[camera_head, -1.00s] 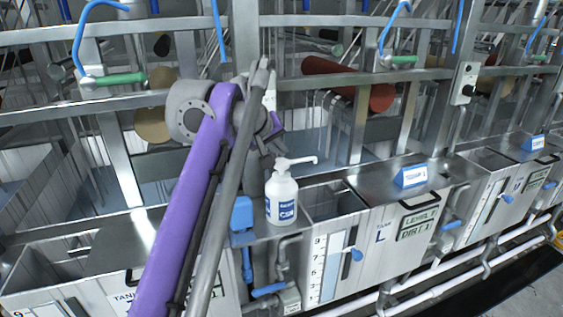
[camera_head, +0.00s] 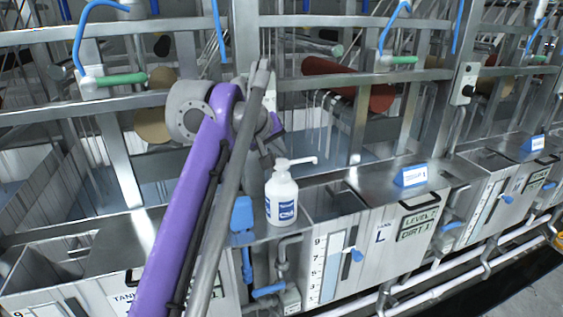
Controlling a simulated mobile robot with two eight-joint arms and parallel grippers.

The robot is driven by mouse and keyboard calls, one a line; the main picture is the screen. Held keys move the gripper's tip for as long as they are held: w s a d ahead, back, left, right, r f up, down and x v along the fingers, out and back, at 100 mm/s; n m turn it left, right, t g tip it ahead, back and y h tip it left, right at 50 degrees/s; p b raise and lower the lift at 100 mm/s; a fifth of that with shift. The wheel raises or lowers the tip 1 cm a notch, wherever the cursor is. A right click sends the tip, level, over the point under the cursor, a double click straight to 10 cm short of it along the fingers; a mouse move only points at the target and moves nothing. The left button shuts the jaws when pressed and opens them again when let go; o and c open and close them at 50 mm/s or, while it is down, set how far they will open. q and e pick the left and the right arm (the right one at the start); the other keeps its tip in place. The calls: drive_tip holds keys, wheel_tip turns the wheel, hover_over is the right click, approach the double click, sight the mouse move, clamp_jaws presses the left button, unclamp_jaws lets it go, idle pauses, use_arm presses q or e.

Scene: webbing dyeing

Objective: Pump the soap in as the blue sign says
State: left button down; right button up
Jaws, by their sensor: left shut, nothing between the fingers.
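A white soap bottle (camera_head: 281,197) with a pump top and a blue label stands upright on the metal ledge. Its pump nozzle points right. My left gripper (camera_head: 268,152) is shut and empty, just behind and above-left of the pump head; my purple arm partly hides it. I cannot tell whether it touches the pump. A blue sign (camera_head: 411,177) stands on the ledge to the right of the bottle, above tank L; its text is too small to read. My right gripper is out of view.
An open tank (camera_head: 331,203) with a level scale lies right of the bottle. A second blue sign (camera_head: 535,143) stands farther right. A blue box (camera_head: 242,214) is left of the bottle. Metal frame bars, a red roller (camera_head: 381,97) and green-handled taps (camera_head: 121,79) are behind.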

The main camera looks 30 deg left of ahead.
use_arm(q)
drive_tip(key=shift+f, duration=0.1)
idle(0.5)
drive_tip(key=shift+f, duration=0.35)
drive_tip(key=shift+f+b, duration=0.5)
drive_tip(key=shift+f, duration=0.4)
idle(0.9)
drive_tip(key=shift+r, duration=0.1)
drive_tip(key=shift+r+p, duration=1.25)
drive_tip(key=shift+p, duration=0.1)
